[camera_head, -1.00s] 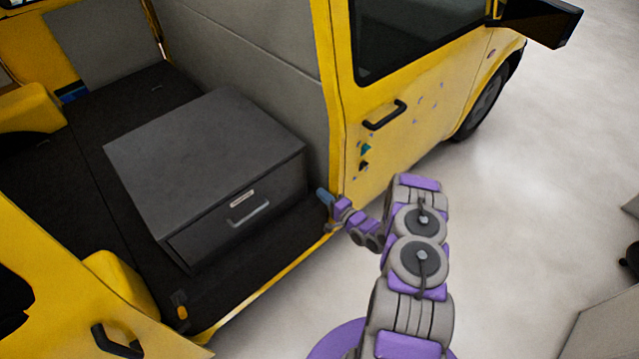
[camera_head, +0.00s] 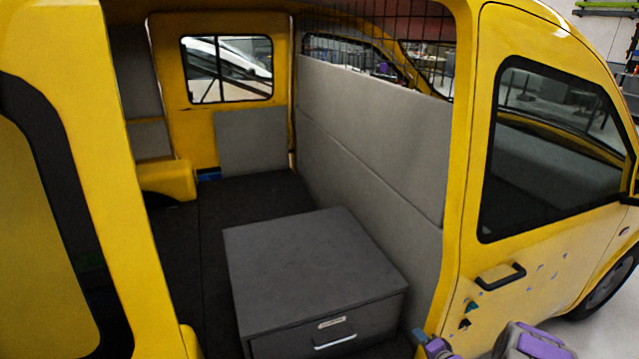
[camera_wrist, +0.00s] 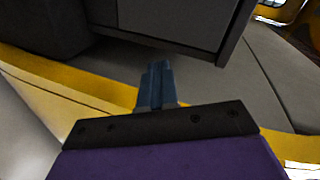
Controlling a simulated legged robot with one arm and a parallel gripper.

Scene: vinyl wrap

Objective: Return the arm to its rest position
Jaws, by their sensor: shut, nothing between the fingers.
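My gripper (camera_wrist: 157,82) has its two blue-grey fingers together in the wrist view, with nothing between them. In the head view its blue tip (camera_head: 419,335) shows at the bottom edge, just right of the grey drawer cabinet (camera_head: 310,262) and by the yellow door pillar. More of my purple and grey arm (camera_head: 530,343) shows at the bottom right; the rest is cut off below the picture. In the wrist view the fingers point toward the dark cabinet and van floor, apparently apart from them.
The yellow van (camera_head: 462,170) stands open at its side, with the cabinet on its dark floor. The front door (camera_head: 540,275) has a black handle (camera_head: 500,276) and several small coloured marks close to my arm. A grey partition (camera_head: 370,140) rises behind the cabinet.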

